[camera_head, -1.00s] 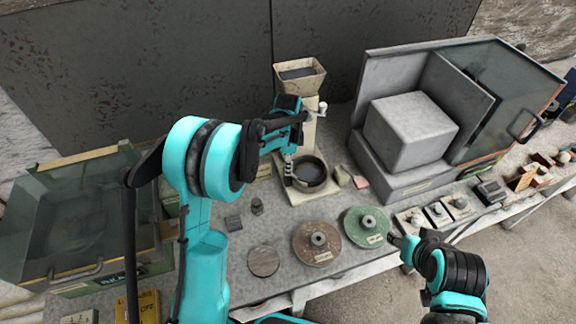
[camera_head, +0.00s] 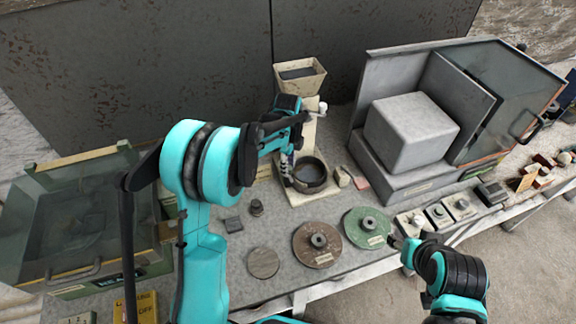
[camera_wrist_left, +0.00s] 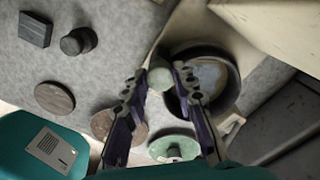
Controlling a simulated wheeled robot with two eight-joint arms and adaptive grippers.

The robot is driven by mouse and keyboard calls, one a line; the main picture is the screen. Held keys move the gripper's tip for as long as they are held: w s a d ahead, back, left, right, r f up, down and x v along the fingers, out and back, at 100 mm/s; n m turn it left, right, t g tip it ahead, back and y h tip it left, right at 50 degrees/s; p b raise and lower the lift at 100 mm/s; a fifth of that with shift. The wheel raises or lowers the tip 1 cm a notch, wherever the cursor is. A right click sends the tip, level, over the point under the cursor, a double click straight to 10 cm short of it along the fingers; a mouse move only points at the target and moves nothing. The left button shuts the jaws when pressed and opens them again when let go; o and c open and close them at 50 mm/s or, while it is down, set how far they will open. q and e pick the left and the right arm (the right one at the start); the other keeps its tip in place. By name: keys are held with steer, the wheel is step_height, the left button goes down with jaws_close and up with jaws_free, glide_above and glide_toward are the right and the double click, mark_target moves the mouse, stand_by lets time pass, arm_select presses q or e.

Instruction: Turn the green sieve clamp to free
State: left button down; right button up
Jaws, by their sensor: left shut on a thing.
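The green sieve clamp appears in the left wrist view as a small grey-green round knob (camera_wrist_left: 160,77) beside the rim of a dark round pan (camera_wrist_left: 225,75). My left gripper (camera_wrist_left: 158,80) has its two fingertips on either side of the knob and is shut on it. In the head view my left gripper (camera_head: 287,172) reaches down at the left edge of the pan (camera_head: 311,176), and its fingers hide the clamp there. My right gripper (camera_head: 396,240) is low, right of a green disc (camera_head: 378,217); its jaws are too small to read.
The pan sits on a stand with a hopper (camera_head: 300,76) above. A brown disc (camera_head: 303,256), a plain grey disc (camera_head: 263,262) and the green disc lie in front. A glass-lidded box (camera_head: 70,215) stands at left.

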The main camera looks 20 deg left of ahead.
arm_select(q)
steer(key=c, duration=1.2)
jaws_free()
step_height(320, 180, up, 12)
